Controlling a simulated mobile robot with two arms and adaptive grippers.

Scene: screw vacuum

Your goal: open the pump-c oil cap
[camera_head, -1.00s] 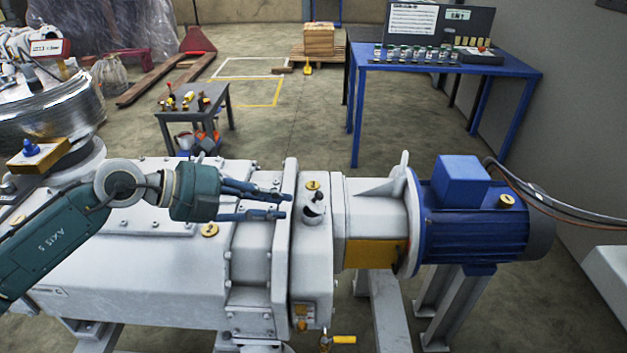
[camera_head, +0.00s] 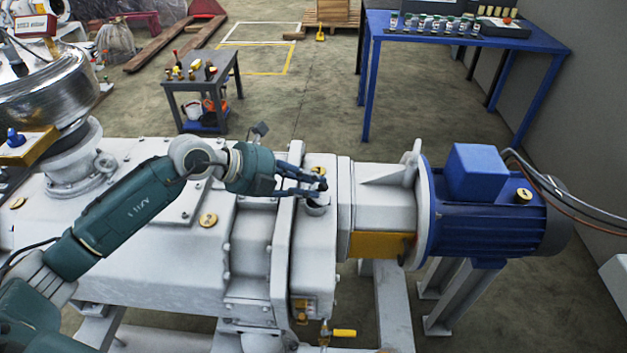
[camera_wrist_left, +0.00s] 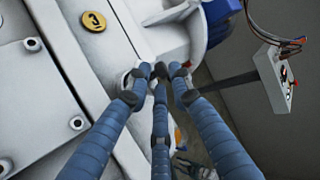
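The pump (camera_head: 150,255) is a large pale grey body with a blue motor (camera_head: 490,215) at its right end. A small pale round cap (camera_head: 317,207), seemingly the oil cap, sits on the upper face of its end section, partly covered by my fingers. My left gripper (camera_head: 318,186) reaches it from the left. Its three blue fingers are drawn toward each other at the cap. In the left wrist view the fingertips (camera_wrist_left: 160,72) are close together and hide most of what lies between them, so a firm hold cannot be made out.
A yellow disc marked 3 (camera_wrist_left: 94,21) is on the pump near the fingers. A yellow-handled valve (camera_head: 343,333) is low at the front. A small grey trolley (camera_head: 228,75) and a blue table (camera_head: 455,38) stand behind, with open floor between them.

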